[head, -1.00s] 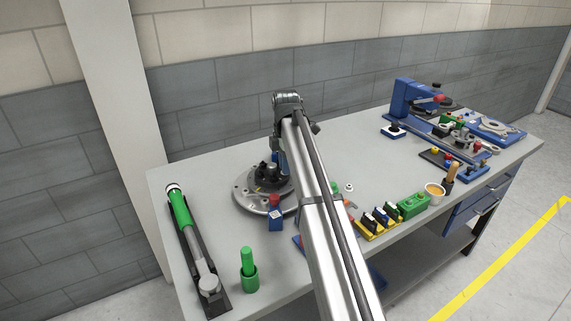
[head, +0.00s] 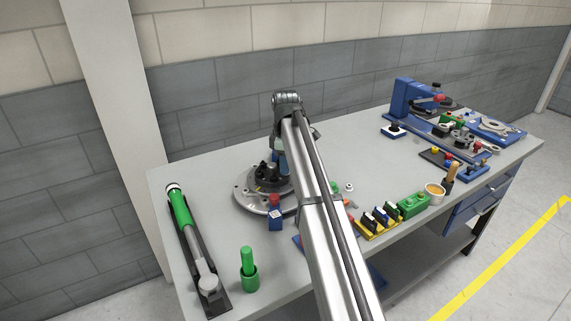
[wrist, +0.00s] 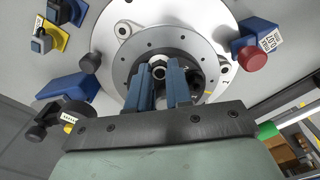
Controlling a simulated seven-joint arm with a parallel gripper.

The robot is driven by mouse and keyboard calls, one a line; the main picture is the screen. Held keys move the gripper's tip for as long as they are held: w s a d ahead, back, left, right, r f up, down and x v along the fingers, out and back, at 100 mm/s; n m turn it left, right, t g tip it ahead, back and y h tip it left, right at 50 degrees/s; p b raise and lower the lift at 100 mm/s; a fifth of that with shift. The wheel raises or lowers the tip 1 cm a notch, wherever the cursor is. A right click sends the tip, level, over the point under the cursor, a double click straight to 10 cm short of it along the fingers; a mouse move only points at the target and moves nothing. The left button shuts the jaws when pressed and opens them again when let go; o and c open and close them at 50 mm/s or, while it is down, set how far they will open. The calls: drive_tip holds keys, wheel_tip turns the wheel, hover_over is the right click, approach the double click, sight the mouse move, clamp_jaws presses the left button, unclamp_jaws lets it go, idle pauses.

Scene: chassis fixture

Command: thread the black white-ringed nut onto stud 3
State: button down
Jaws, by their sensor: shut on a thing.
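The round metal fixture plate (head: 245,202) lies on the bench with a black hub (head: 262,173) at its centre; it fills the top of the wrist view (wrist: 125,62). My gripper (wrist: 160,72) is over the plate's centre, its two blue fingers shut on a small nut (wrist: 158,70). A pale ring and a light, shiny centre show on the nut between the fingertips. The fingers hide its sides, and I cannot tell whether it touches a stud. Stud numbers are not readable, so I cannot pick out stud 3. In the head view my arm hides the fingertips.
A blue block with a red knob (head: 275,213) stands by the plate's front edge; it shows in the wrist view (wrist: 256,48). Yellow-based parts (head: 378,224) and a green block (head: 412,205) are right of my arm.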

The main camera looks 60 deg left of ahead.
drive_tip(key=shift+m, duration=0.6)
drive_tip(key=shift+m, duration=2)
drive_tip(key=c, duration=1)
unclamp_jaws()
drive_tip(key=shift+o, duration=0.2)
drive_tip(key=shift+r, duration=3.95)
